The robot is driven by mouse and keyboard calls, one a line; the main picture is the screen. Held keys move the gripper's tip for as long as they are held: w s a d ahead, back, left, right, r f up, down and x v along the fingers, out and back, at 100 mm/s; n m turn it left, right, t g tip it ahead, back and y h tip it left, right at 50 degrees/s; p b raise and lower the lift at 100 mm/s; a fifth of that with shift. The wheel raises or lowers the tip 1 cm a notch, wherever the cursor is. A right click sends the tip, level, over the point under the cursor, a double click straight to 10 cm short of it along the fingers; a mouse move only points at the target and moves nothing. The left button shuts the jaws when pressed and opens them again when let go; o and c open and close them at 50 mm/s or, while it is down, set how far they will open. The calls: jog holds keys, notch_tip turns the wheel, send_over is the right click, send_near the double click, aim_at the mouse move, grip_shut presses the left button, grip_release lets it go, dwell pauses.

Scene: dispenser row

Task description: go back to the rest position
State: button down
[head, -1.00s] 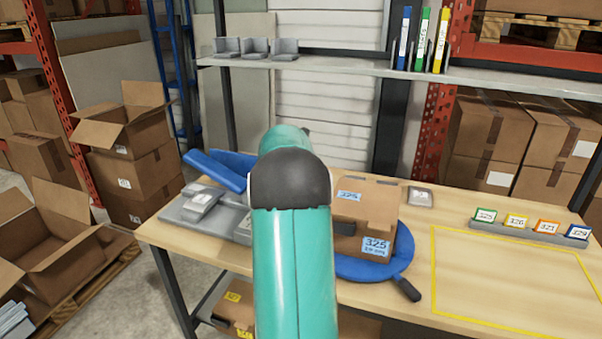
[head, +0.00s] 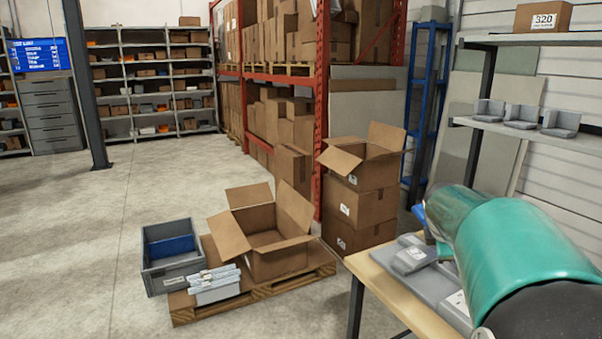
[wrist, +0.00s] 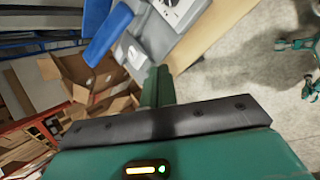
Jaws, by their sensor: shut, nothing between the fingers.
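My gripper (wrist: 158,88) shows in the wrist view as green fingers pressed together, with nothing between them. In the head view my teal arm fills the lower right and reaches over the bench. The gripper itself cannot be made out there.
The wooden bench (head: 385,290) stands at lower right with a grey device (head: 411,258) on it. Beside it are stacked cartons (head: 362,200), a pallet (head: 300,292) with an open box, and a grey crate (head: 173,257). The floor at left is clear.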

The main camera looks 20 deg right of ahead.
jog(key=s+a+r+m+t+y, duration=0.1)
jog(key=s+a+m, duration=0.15)
jog(key=a, duration=0.95)
jog(key=s+a+f+m+y, duration=0.2)
jog(key=s+a+m, duration=0.2)
jog(key=s+a, duration=0.3)
jog(key=s+a+f+m+y, duration=0.3)
jog(key=s+a+m, duration=0.2)
jog(key=a, duration=1.1)
jog(key=shift+s+a+t, duration=0.3)
jog(key=shift+s, duration=0.85)
